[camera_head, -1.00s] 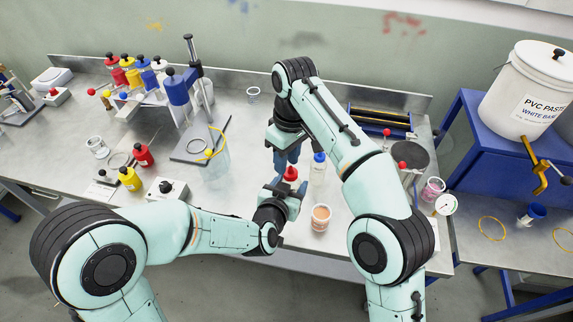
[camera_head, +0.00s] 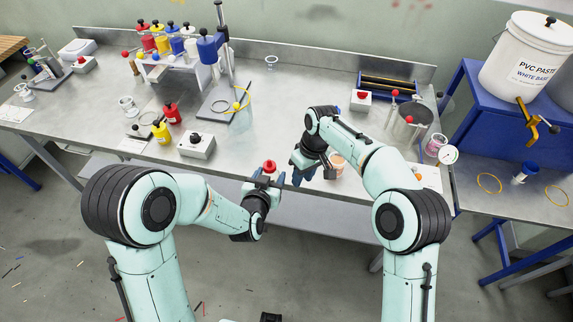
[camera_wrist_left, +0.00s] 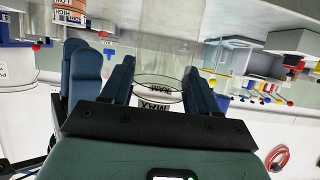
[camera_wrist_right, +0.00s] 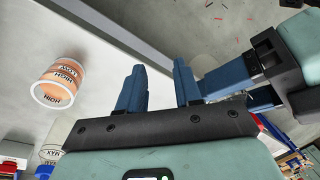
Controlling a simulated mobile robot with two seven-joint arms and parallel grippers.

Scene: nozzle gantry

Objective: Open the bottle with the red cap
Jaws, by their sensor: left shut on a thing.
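The red cap (camera_head: 269,166) shows at the top of my left gripper (camera_head: 266,182), near the table's front edge. The gripper is shut around the bottle; in the left wrist view a clear body marked MAX (camera_wrist_left: 155,101) shows between its fingers. The cap appears to be on the bottle, but I cannot tell how tightly it sits. My right gripper (camera_head: 303,168) is just right of the cap, apart from it. Its fingers stand apart with nothing between them in the right wrist view (camera_wrist_right: 158,88).
A cup of orange stuff (camera_head: 338,160) stands behind my right gripper; it also shows in the right wrist view (camera_wrist_right: 60,84). A grey box with a black knob (camera_head: 197,146), a yellow bottle (camera_head: 161,133) and a red bottle (camera_head: 172,113) stand left. The middle of the table is clear.

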